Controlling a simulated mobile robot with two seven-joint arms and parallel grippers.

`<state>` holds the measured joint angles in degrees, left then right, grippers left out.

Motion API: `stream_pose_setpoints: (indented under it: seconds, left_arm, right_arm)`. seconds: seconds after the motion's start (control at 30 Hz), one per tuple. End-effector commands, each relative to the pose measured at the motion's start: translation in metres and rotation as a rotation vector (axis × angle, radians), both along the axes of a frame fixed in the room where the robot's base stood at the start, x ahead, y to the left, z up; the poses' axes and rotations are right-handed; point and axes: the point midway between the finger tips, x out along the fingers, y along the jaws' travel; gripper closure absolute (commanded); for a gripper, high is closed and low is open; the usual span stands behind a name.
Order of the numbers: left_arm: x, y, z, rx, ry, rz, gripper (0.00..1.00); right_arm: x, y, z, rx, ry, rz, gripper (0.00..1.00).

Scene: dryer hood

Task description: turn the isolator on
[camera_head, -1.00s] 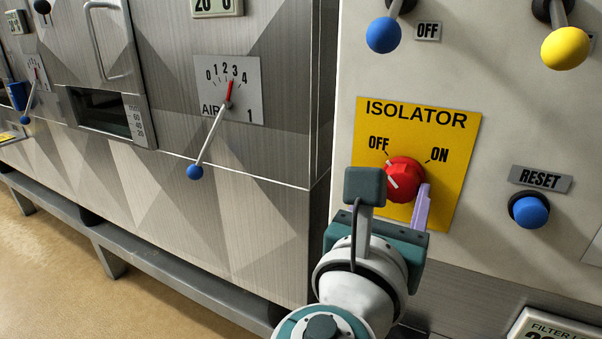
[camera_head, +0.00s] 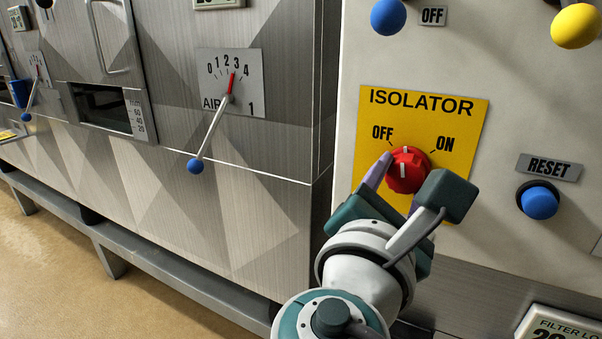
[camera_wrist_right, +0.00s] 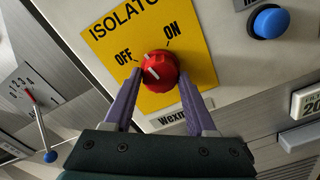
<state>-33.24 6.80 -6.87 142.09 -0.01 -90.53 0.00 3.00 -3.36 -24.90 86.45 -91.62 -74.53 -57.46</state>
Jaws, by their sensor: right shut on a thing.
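The isolator is a red rotary knob (camera_head: 408,171) on a yellow plate (camera_head: 455,125) marked OFF at upper left and ON at upper right. Its white mark points roughly upward, between the two words. My right gripper (camera_head: 395,180) is shut on the knob, with one purple finger showing on its left side; the wrist block partly hides the other side. In the wrist view, the two purple fingers (camera_wrist_right: 160,98) stand on either side of the knob (camera_wrist_right: 160,72). My left gripper is not in view.
A blue RESET button (camera_head: 540,202) sits right of the plate. Blue (camera_head: 388,16) and yellow (camera_head: 576,26) ball-ended levers hang above. A lever with a blue ball (camera_head: 195,167) is on the metal cabinet at left. A filter display (camera_head: 560,325) is at lower right.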

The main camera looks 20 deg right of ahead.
Motion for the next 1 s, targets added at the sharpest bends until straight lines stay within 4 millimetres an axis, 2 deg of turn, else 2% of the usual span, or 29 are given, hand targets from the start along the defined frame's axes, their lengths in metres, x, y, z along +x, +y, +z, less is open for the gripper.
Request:
stream_pose_setpoints:
  seconds: [0.6, 1.0]
  left_arm:
    - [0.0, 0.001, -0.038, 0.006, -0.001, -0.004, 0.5]
    - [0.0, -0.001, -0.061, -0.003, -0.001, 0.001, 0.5]
  right_arm:
    - [0.0, 0.0, -0.003, 0.381, -0.447, -0.001, 0.99]
    - [0.0, 0.0, -0.002, 0.574, -0.673, 0.0, 0.99]
